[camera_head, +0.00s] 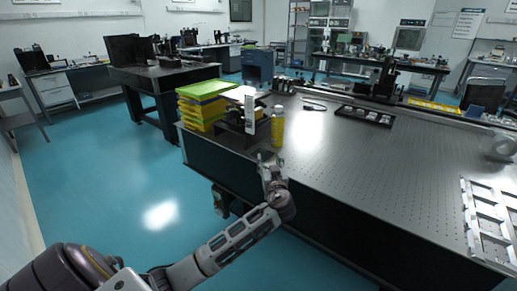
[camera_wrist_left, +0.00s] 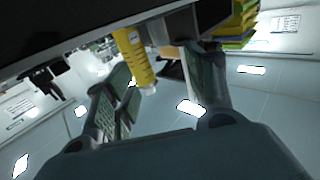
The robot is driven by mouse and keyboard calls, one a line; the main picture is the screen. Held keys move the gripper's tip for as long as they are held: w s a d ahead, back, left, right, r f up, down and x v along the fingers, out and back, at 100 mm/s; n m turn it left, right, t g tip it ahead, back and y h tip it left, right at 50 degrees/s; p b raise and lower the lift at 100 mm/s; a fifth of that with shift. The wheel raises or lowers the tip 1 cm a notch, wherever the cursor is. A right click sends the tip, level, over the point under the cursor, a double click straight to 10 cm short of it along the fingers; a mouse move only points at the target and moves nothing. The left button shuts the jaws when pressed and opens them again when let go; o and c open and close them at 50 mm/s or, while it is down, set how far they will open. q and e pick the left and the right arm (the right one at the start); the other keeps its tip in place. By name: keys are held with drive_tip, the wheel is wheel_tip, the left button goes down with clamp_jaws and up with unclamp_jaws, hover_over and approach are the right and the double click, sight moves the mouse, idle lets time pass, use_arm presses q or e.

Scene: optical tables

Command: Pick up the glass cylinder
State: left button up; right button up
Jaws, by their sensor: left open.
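The glass cylinder (camera_head: 278,127) looks like an upright vessel with yellow contents, standing near the left edge of the perforated black table (camera_head: 345,155). It also shows in the left wrist view (camera_wrist_left: 136,58), where the picture is turned over and marks show on its side. My left gripper (camera_head: 268,158) is at the table's edge, just in front of and below the cylinder in the picture. In the left wrist view its fingers (camera_wrist_left: 160,68) are apart, with the cylinder seen between them and beyond. Nothing is held. My right gripper does not show.
Stacked yellow and green trays (camera_head: 203,105) stand at the table's left corner. A dark device with a white upright panel (camera_head: 250,114) is close to the cylinder's left. A black tray (camera_head: 365,116) lies farther back, and a metal frame (camera_head: 485,215) lies right. The middle is clear.

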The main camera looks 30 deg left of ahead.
sight(263, 147)
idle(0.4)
use_arm(q)
drive_tip(key=shift+x, duration=4.35)
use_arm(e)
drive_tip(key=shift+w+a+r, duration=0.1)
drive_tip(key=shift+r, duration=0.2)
use_arm(q)
drive_tip(key=shift+f+b+x, duration=0.2)
drive_tip(key=shift+b+x, duration=0.25)
drive_tip(key=shift+x, duration=1.05)
drive_tip(key=shift+w+a, duration=0.4)
drive_tip(key=shift+a, duration=0.2)
drive_tip(key=shift+w+a, duration=0.25)
drive_tip(key=shift+w, duration=0.05)
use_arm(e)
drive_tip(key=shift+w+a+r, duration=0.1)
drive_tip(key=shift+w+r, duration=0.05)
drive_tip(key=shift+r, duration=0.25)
use_arm(q)
drive_tip(key=shift+c, duration=0.4)
